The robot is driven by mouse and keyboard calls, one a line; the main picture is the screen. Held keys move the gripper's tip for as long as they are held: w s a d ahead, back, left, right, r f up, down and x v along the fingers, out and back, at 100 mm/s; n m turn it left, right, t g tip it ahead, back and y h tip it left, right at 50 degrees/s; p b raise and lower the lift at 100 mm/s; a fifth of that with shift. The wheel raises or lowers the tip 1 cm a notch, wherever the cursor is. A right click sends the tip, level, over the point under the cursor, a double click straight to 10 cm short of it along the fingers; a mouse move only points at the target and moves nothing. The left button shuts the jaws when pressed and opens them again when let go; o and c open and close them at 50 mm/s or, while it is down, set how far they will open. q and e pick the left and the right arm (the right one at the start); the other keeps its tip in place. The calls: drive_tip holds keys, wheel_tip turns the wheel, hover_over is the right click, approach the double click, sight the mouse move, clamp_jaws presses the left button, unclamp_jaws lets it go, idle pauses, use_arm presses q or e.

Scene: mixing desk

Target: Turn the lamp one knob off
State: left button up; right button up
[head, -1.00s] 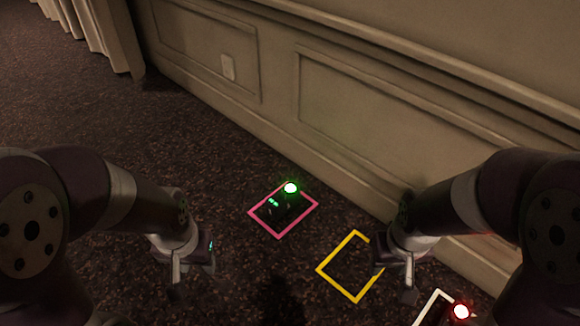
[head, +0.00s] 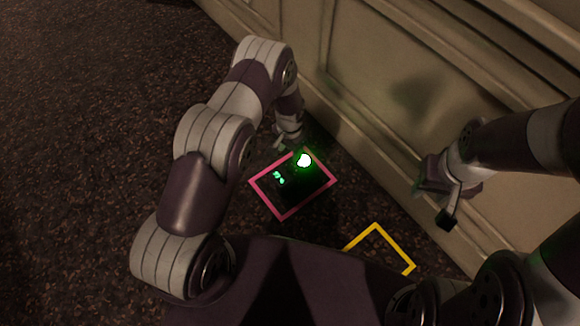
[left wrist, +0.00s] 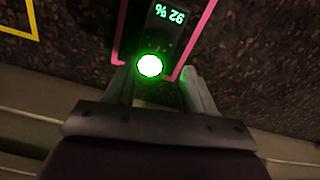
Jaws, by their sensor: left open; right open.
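A dark panel with a glowing green lamp (head: 304,160) and a small green readout (head: 279,178) sits inside a pink frame (head: 283,214) on the floor. In the left wrist view the lamp (left wrist: 149,66) is bright green and the readout (left wrist: 170,14) shows 92 % upside down. I cannot make out a knob. My left gripper (head: 283,146) is at the wall-side edge of the panel, beside the lamp. In the left wrist view its fingers (left wrist: 155,76) are open, with the lamp showing between them. My right gripper (head: 447,217) is open and empty, to the right, near the wall.
A yellow frame (head: 375,226) lies to the right of the pink one, partly hidden by my body. The panelled wall (head: 425,95) runs close behind the panel and beside both grippers. Dark carpet (head: 90,130) to the left is clear.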

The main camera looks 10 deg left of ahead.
sight(289, 167)
use_arm(q)
wheel_tip(289, 167, down, 10)
drive_tip(key=b, duration=0.4)
drive_tip(key=shift+r+b, duration=0.15)
drive_tip(key=shift+b, duration=0.25)
clamp_jaws()
